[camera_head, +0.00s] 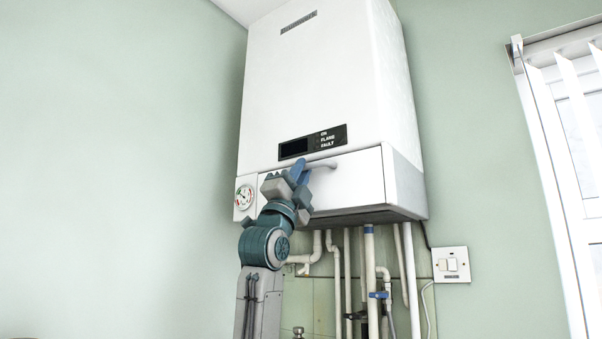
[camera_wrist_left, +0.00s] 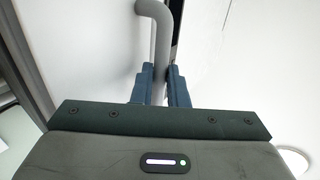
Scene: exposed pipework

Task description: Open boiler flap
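The white boiler (camera_head: 315,80) hangs on the wall in the head view. Its lower front flap (camera_head: 352,182) looks flush with the body. A grey bar handle (camera_head: 322,164) runs along the flap's upper part. My left gripper (camera_head: 301,172) is at the left part of this handle and hides some of the flap. In the left wrist view, the handle (camera_wrist_left: 161,50) passes between the two blue fingers (camera_wrist_left: 160,88), which sit close against both its sides. The flap (camera_wrist_left: 105,50) fills much of that view. My right gripper is not in view.
A dark display panel (camera_head: 313,142) is just above the flap. A round gauge (camera_head: 245,197) is left of it. Pipes (camera_head: 370,270) run down below the boiler. A wall switch (camera_head: 451,264) and window blinds (camera_head: 570,130) are at the right.

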